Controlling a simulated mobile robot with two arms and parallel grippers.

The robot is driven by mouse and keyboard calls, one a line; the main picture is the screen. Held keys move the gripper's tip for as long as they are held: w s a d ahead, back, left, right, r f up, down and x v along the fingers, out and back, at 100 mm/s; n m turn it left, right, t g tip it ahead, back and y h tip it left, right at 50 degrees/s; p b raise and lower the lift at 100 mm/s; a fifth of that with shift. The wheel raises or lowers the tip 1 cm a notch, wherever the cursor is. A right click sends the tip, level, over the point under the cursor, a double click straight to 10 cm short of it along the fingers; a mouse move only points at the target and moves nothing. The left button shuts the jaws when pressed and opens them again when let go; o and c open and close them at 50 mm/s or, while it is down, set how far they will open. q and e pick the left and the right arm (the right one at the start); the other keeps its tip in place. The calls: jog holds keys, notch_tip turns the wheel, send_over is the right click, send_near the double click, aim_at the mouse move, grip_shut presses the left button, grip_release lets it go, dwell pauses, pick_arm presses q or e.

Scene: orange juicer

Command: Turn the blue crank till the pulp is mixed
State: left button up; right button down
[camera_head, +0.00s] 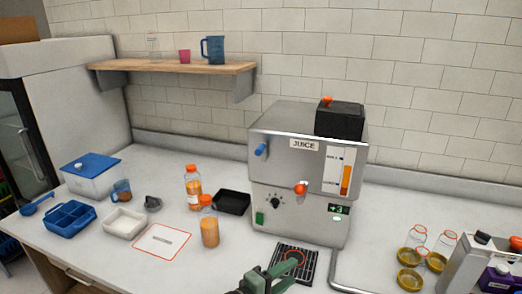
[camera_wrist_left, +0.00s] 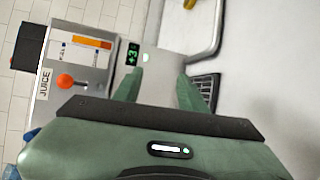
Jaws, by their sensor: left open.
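The blue crank (camera_head: 261,150) sticks out from the upper left of the steel juicer (camera_head: 292,222), which is marked JUICE. The juicer also shows in the left wrist view (camera_wrist_left: 97,82), turned sideways. An orange knob (camera_head: 300,189) is on the front, and a gauge (camera_head: 346,179) with an orange fill is to its right. The display reads +3. My left gripper (camera_head: 280,274) is below and in front of the juicer, beside the drip grate and well away from the crank. In the left wrist view its green fingers (camera_wrist_left: 157,88) are apart with nothing between them. My right gripper is not in view.
A dark drip grate (camera_head: 310,272) lies before the juicer. Two orange juice bottles (camera_head: 209,226) (camera_head: 193,190) and a black tray (camera_head: 232,202) stand left of it. Jars with gold lids (camera_head: 408,278) are at the right. A blue divided tray (camera_head: 69,215) sits at far left.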

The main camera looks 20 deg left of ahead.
pick_arm(q)
jog(key=w+a+r+n+t, duration=0.4)
jog(key=w+r+n+t, duration=0.1)
jog(key=w+r+n, duration=0.5)
jog(key=n+t+y, duration=0.4)
jog(key=n+y, duration=0.5)
jog(key=n, duration=0.7)
send_near(260, 146)
jog(key=w, duration=0.2)
jog(key=x, duration=0.7)
jog(key=shift+w+r, duration=0.1)
jog(key=shift+w, duration=0.15)
grip_shut()
